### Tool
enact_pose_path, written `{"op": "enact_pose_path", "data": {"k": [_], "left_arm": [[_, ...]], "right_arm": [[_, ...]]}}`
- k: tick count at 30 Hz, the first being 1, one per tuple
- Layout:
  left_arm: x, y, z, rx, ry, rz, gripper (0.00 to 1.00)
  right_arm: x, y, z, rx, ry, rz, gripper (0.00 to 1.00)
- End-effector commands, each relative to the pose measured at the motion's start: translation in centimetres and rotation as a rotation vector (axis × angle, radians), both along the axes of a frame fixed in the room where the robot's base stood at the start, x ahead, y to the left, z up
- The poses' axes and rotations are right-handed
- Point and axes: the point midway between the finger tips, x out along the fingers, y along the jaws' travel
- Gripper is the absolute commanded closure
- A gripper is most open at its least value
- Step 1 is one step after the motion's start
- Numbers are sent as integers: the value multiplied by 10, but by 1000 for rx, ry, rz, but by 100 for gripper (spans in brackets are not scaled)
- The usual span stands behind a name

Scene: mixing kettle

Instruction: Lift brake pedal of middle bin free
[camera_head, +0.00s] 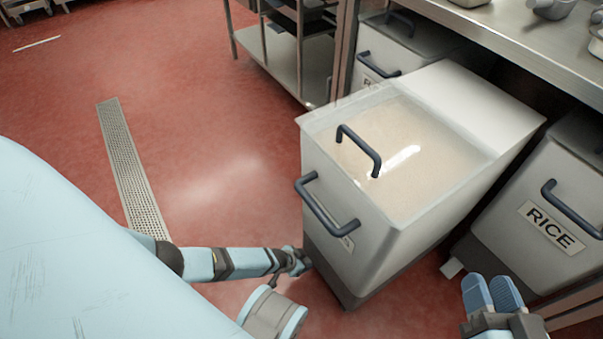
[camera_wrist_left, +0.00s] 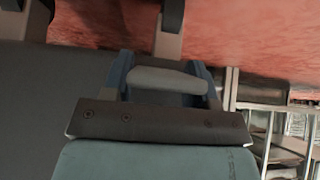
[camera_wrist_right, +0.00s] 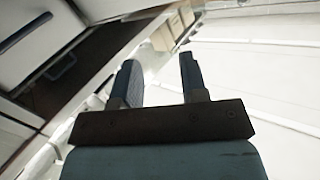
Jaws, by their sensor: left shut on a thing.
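The middle bin (camera_head: 345,225) is a pale bin pulled out from the row, with a clear lid over a light grainy fill. My left gripper (camera_head: 297,264) is low beside its front lower corner. In the left wrist view a light grey rounded piece, apparently the brake pedal (camera_wrist_left: 168,82), lies between the fingers of my left gripper (camera_wrist_left: 165,88), which is shut on it. The bin hides this pedal in the head view. My right gripper (camera_head: 492,292) is at the lower right; in the right wrist view its fingers (camera_wrist_right: 158,82) are apart with nothing between them.
A bin labelled RICE (camera_head: 545,215) stands at the right under the steel counter (camera_head: 520,45). Another bin (camera_head: 400,50) is behind the middle bin. A metal shelf cart (camera_head: 290,60) stands at the back. Red floor with a drain grate (camera_head: 130,165) is clear at the left.

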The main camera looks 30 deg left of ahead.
Motion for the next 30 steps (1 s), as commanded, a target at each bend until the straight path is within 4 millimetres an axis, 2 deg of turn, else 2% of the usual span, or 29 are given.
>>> {"op": "enact_pose_path", "data": {"k": [5,6,9,20,23,30], "left_arm": [[0,0,0,1,1,1,89],[0,0,0,1,1,1,45],[0,0,0,0,0,0,22],[-2,1,5,-1,-1,1,21],[-9,4,15,-1,0,1,21],[-37,15,60,-1,1,2,21]], "right_arm": [[1,0,3,-3,-8,3,60],[1,0,3,-2,-11,3,60],[2,0,5,-3,-15,4,60],[3,0,10,-2,-19,2,60],[0,-1,22,25,-41,-15,60],[-1,-5,79,102,-191,-66,60]]}}
